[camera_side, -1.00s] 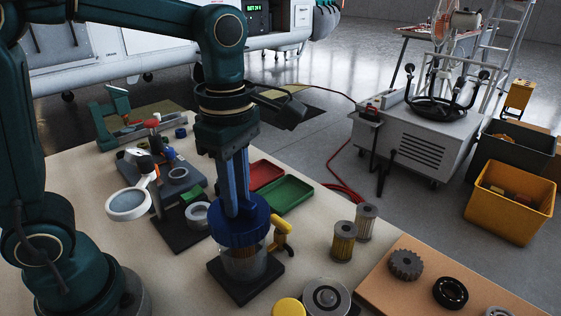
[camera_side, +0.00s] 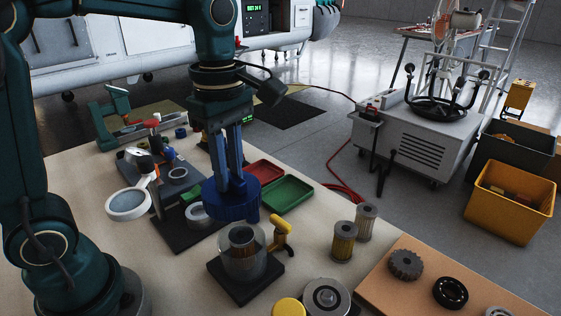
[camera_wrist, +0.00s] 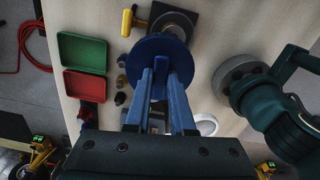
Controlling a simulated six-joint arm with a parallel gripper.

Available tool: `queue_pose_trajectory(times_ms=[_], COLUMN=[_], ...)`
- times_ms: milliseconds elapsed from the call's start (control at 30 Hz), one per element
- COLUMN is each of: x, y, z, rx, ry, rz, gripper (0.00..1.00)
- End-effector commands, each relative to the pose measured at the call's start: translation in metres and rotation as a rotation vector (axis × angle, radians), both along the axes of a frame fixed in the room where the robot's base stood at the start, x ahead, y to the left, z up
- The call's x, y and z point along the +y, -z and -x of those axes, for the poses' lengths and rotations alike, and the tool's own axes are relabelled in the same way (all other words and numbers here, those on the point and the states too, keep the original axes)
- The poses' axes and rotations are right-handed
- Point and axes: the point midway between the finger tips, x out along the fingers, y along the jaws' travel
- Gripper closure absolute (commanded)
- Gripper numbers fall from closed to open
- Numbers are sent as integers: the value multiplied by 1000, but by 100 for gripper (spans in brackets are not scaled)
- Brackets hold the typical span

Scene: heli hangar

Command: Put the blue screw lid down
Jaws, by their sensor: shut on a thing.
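My gripper (camera_side: 232,182) is shut on the blue screw lid (camera_side: 231,203) and holds it in the air, above and a little behind the clear jar (camera_side: 243,254). The lid is apart from the jar. The jar stands open on a dark square base (camera_side: 246,286), with a filter-like cylinder inside. In the wrist view the lid (camera_wrist: 158,52) sits between the blue fingers (camera_wrist: 160,75) and covers part of the base behind it.
Red (camera_side: 262,171) and green (camera_side: 287,194) trays lie behind. Two filter cylinders (camera_side: 343,241) stand to the right. A magnifier (camera_side: 128,204) and dark plate (camera_side: 182,236) are at left. Bare table shows front left.

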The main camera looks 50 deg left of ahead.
Motion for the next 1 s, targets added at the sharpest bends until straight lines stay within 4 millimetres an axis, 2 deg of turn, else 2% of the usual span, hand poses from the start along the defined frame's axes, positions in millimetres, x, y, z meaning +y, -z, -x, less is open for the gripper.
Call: queue_pose_trajectory(times_ms=[300, 700, 833, 1000], x=[25, 40, 40, 40], y=[-3, -6, -7, -7], z=[-7, -11, -11, -11], rx=[-2, -2, -2, -1], ry=[554, 1309, 1513, 1674], rz=[0, 0, 0, 1], gripper=[100, 100, 100, 100])
